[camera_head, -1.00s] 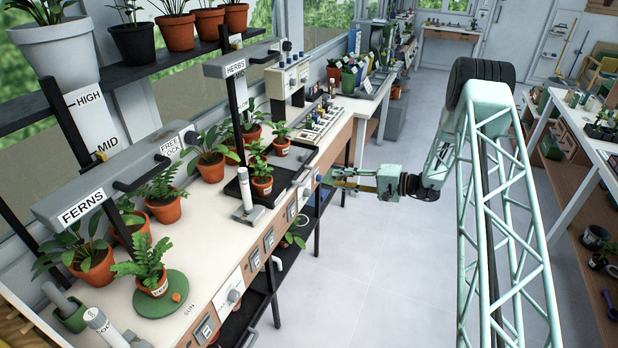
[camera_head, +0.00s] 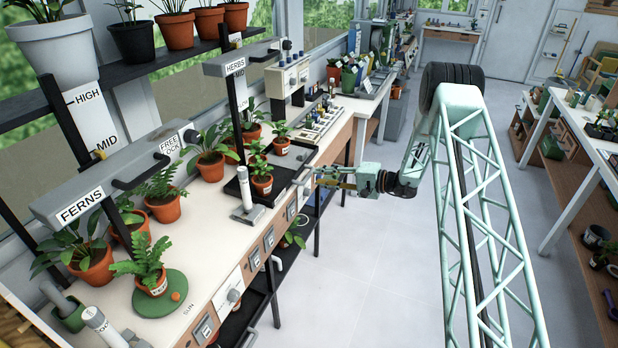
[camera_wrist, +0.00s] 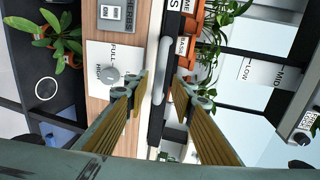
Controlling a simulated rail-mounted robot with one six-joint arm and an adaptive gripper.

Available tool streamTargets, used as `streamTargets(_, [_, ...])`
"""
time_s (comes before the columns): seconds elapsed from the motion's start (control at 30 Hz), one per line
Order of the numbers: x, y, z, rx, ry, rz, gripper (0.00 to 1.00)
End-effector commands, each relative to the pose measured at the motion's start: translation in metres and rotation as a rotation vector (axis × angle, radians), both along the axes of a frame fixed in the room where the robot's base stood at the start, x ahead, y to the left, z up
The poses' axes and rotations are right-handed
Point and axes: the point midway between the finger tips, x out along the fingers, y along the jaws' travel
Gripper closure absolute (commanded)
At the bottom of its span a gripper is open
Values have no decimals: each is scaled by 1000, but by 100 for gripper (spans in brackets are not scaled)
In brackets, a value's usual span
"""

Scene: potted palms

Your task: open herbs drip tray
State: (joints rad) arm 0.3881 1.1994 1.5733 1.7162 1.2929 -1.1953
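The herbs drip tray (camera_head: 287,164) is a black tray on the bench under the HERBS lamp; potted herbs (camera_head: 262,180) stand on it. In the wrist view, its dark front edge (camera_wrist: 155,125) runs up the middle, with a long grey bar handle (camera_wrist: 164,70) along it. My gripper (camera_head: 308,179) is at the bench's front edge beside the tray. In the wrist view, my gripper (camera_wrist: 160,88) is open, with its two fingers on either side of the handle line. I cannot tell whether either finger touches the handle.
A knob (camera_wrist: 111,74) on a white panel of the wooden bench front is close to the left finger in the wrist view. A white cylinder on a grey base (camera_head: 246,195) stands left of the tray. The floor aisle (camera_head: 350,260) is clear.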

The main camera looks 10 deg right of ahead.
Motion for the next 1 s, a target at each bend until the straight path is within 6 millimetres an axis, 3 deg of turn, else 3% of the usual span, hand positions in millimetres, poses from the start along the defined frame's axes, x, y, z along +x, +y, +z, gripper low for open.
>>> streamTargets(0.43, [28,41,-11,0,0,2,77])
streamTargets(0.93, [34,47,-12,0,0,0,77])
streamTargets(1.0, [34,47,-12,0,0,0,81])
